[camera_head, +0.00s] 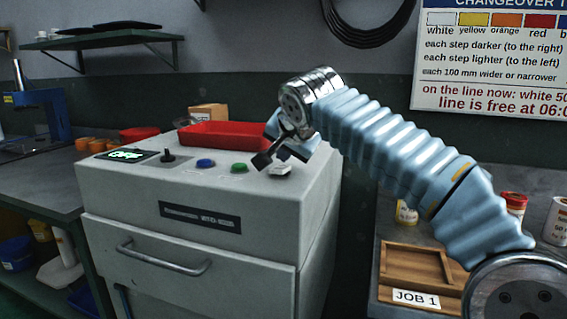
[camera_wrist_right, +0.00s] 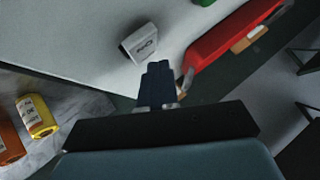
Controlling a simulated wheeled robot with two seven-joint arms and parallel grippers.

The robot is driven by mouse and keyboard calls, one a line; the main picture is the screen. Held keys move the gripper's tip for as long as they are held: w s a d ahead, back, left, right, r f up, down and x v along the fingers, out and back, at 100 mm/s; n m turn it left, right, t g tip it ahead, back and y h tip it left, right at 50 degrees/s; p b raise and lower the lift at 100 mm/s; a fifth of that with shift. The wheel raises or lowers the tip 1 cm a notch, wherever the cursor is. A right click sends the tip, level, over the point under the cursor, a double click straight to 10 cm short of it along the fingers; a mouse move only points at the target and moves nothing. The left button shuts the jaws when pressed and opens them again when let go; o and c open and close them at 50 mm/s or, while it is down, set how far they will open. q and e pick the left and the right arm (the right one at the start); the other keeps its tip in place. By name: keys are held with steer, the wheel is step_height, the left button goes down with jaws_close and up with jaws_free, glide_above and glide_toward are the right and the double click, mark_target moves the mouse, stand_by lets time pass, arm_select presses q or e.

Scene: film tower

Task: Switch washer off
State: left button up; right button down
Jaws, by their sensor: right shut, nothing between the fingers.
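The washer (camera_head: 200,215) is a grey cabinet with a drawer handle and controls along its top. A small display (camera_head: 125,155) glows green and seems to read OFF. Right of it are a black lever (camera_head: 168,156), a blue button (camera_head: 205,163), a green button (camera_head: 239,168) and a small white block-like control (camera_head: 281,170). My right gripper (camera_head: 266,158) is shut and empty, just above and beside the white control. In the right wrist view the shut fingertips (camera_wrist_right: 157,72) point near the marked white control (camera_wrist_right: 138,43); contact cannot be told. My left gripper is out of view.
A red tray (camera_head: 225,134) lies on the washer's back top, close to my right gripper; it also shows in the wrist view (camera_wrist_right: 225,48). A bench with a wooden JOB 1 tray (camera_head: 415,263) and jars stands right. A cardboard box (camera_head: 208,111) is behind.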

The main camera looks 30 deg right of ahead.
mark_target(284, 167)
steer(key=shift+r+p, duration=0.5)
steer(key=shift+r, duration=0.2)
steer(key=r+p, duration=0.2)
steer(key=r, duration=0.1)
steer(key=shift+s+a+p, duration=0.15)
steer(key=shift+a+p, duration=0.05)
steer(key=shift+p, duration=0.15)
steer(key=shift+s+a+r, duration=0.1)
steer(key=shift+r, duration=0.9)
